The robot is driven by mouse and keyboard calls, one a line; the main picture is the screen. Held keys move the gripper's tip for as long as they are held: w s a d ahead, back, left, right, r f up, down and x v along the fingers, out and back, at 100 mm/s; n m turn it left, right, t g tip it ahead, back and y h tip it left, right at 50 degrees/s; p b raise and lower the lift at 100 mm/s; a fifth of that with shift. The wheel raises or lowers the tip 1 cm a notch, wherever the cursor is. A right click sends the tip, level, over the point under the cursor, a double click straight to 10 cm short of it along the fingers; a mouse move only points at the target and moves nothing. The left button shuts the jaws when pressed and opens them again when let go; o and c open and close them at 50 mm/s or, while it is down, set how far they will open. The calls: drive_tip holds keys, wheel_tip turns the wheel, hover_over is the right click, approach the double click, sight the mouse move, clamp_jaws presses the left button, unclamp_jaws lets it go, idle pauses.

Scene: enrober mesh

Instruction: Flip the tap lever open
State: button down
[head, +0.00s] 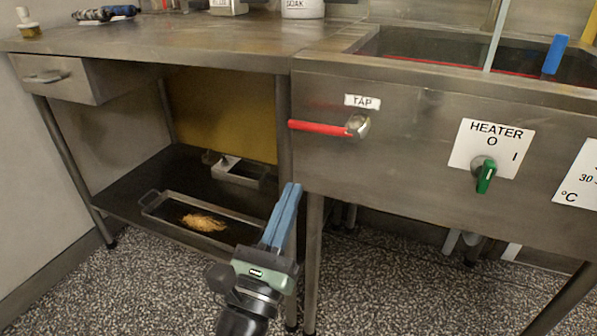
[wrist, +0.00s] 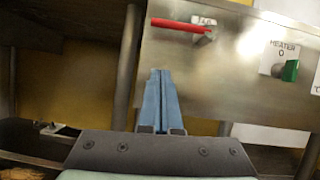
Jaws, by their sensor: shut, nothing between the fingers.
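The tap lever (head: 320,127) is a red handle that lies level and points left from a metal pivot (head: 358,125) on the steel front panel. A white TAP label (head: 362,101) is above it. The red lever also shows in the wrist view (wrist: 178,25), near the top. My gripper (head: 292,186) has blue fingers that are shut and empty. It is below and a little left of the lever, apart from it. In the wrist view the blue fingertips (wrist: 161,72) point up towards the panel, under the lever.
A green heater knob (head: 486,176) on a white HEATER plate (head: 492,143) is right of the tap. A steel bench with a drawer (head: 52,77) stands left. A tray (head: 160,212) lies on its lower shelf. The panel between lever and knob is bare.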

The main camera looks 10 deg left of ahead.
drive_tip(key=shift+v, duration=2.1)
